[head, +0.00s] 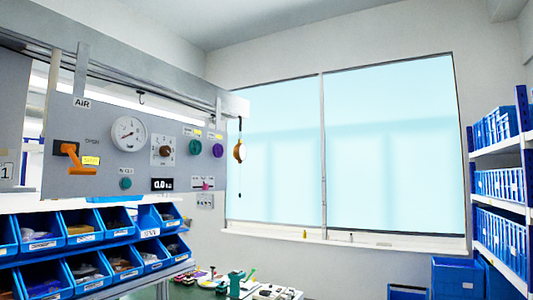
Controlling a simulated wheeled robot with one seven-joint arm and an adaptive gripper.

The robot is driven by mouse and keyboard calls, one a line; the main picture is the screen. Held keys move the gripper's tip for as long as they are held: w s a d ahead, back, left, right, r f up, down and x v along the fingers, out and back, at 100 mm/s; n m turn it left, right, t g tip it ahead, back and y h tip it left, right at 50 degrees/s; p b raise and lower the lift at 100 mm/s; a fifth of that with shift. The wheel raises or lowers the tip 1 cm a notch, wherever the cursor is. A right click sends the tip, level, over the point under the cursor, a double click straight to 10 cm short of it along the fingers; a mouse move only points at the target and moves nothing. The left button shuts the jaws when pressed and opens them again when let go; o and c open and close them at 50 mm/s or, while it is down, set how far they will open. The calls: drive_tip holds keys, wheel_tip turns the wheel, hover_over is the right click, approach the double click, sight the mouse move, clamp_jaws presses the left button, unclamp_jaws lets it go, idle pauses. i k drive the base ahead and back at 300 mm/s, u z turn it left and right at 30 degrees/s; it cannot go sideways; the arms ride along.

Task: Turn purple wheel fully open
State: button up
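The purple wheel (217,151) is a small round knob near the right end of a grey control panel (100,180) on the left. It faces out from the panel, and nothing covers it. A yellow label sits just above it. It is too small to tell how far it is turned. A green wheel (195,147) sits just left of it. My gripper is not in view, so its place relative to the wheel does not show.
The panel also bears an orange lever (72,155), a gauge (129,134) and a brown knob (165,151). An orange hanging tool (239,151) is right of the panel. Blue bins (85,235) stand below it. A cluttered bench is at bottom centre; shelves (500,145) stand right.

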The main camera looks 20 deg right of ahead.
sight(218, 149)
drive_tip(key=z, duration=0.15)
drive_tip(key=i, duration=1)
drive_tip(key=u, duration=0.25)
